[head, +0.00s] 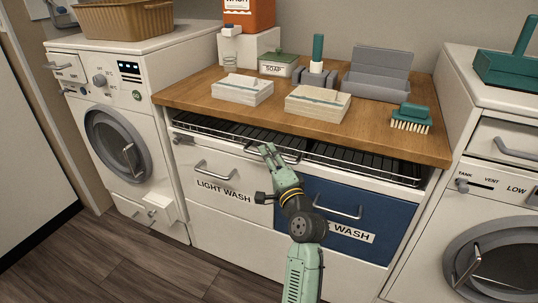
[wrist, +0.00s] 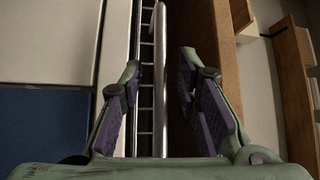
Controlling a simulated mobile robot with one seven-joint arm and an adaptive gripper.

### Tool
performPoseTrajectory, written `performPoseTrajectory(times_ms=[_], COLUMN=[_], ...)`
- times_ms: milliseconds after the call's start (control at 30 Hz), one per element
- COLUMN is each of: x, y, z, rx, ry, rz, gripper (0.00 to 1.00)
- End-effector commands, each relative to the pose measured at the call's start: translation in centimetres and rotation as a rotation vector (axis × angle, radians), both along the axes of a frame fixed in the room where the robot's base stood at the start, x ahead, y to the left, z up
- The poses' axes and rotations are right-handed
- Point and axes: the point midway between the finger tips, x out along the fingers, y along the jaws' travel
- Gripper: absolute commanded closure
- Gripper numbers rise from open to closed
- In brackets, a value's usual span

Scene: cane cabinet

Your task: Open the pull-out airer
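The pull-out airer (head: 350,162) is a wire rack with dark slats just under the wooden worktop, its front rail showing along the worktop's front edge. In the wrist view, its wire rungs (wrist: 147,95) run up the middle beside a pale smooth bar (wrist: 160,110), which looks like its handle. My gripper (head: 268,150) is at the middle of the airer's front. In the wrist view my gripper (wrist: 160,72) is open, with one finger on each side of the bar and visible gaps. The fingers hide part of the airer's front in the head view.
The wooden worktop (head: 190,92) above holds paper stacks, a soap box (head: 279,66), a grey rack (head: 378,75) and a brush (head: 411,118). Below are a white "light wash" drawer (head: 225,180) and a blue drawer (head: 300,235) with handles. Washing machines flank the cabinet. Floor in front is clear.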

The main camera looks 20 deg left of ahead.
Motion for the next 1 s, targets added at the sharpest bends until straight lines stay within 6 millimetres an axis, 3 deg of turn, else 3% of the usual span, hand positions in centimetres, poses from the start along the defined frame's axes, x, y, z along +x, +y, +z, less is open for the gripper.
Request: performPoseTrajectory(times_ms=[333, 767, 1000], x=[0.29, 0.27, 0.27], y=[0.27, 0.25, 0.25], z=[0.07, 0.07, 0.06], rx=[0.000, 0.000, -0.001], ry=[-0.001, -0.001, -0.001], rz=[0.000, 0.000, 0.000], gripper=[0.71, 0.99, 1.00])
